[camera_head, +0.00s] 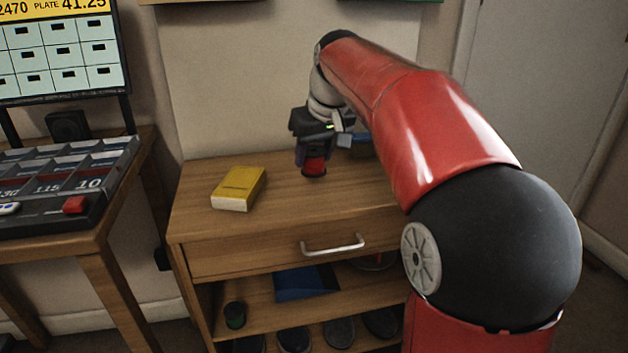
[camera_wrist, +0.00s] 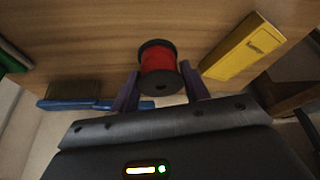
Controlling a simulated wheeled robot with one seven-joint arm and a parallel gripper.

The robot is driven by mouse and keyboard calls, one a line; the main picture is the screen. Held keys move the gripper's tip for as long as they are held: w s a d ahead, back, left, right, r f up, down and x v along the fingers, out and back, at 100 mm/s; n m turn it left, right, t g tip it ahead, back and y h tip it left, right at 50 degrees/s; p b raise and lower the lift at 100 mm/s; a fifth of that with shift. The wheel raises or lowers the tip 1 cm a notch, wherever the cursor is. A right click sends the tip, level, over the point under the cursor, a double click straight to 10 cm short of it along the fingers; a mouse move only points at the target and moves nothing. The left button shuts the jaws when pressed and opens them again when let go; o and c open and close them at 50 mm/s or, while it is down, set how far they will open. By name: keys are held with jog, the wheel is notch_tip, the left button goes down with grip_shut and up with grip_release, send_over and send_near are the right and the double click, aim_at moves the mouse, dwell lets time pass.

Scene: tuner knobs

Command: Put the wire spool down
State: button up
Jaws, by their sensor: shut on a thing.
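The wire spool (camera_head: 315,167) has red wire between black flanges. It is at the top of the wooden cabinet (camera_head: 200,225), to the right of a yellow book. My gripper (camera_head: 314,157) points down over it from above. In the wrist view the spool (camera_wrist: 158,66) sits between the two purple fingers of my gripper (camera_wrist: 160,92), which are shut on it. The spool's lower flange looks at or very near the cabinet top; I cannot tell whether it touches.
The yellow book (camera_head: 239,188) lies left of the spool. A blue object (camera_head: 362,146) is behind and right of it, partly hidden by my arm. The cabinet has a drawer handle (camera_head: 332,245) and open shelves with shoes below.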

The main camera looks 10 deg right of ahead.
aim_at(315, 170)
jog(key=shift+f+b, duration=0.6)
jog(key=shift+f, duration=1.7)
jog(key=shift+f, duration=0.2)
jog(key=o, duration=1)
jog(key=shift+r, duration=0.15)
jog(key=shift+r, duration=0.3)
jog(key=p+v, duration=0.2)
jog(key=v, duration=0.9)
jog(key=shift+s+r+p, duration=0.15)
jog(key=shift+r+p, duration=0.1)
jog(key=shift+p, duration=0.15)
jog(key=shift+s, duration=0.1)
